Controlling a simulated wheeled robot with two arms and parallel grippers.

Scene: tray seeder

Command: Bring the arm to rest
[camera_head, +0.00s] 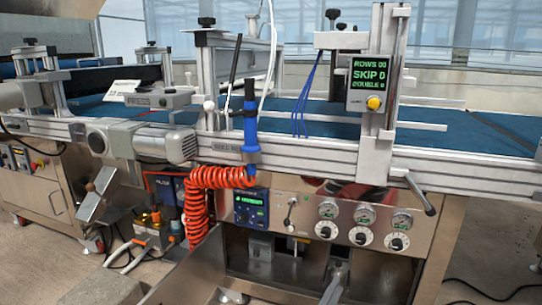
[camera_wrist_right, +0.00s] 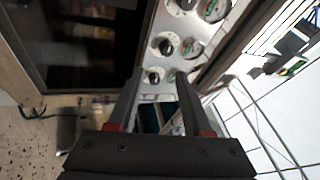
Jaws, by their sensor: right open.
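My right gripper (camera_wrist_right: 158,82) is open in the right wrist view. Its two dark fingers, with red parts near their bases, stand apart with no object visible held between them. Beyond the fingertips is the machine's steel control panel (camera_wrist_right: 180,22) with gauges and black knobs. In the head view, this panel (camera_head: 285,225) is on the front of the tray seeder, below its aluminium rail (camera_head: 300,158). A grey part low in the middle may belong to my right arm, but its jaws cannot be made out there. I cannot make out my left gripper.
A coiled orange hose (camera_head: 196,205) hangs at the seeder's front below a blue-handled tool (camera_head: 250,130). A grey motor (camera_head: 160,142) juts from the rail. A crank handle (camera_head: 420,193) sticks out at right. Orange fittings and tubes (camera_head: 150,222) are low at left.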

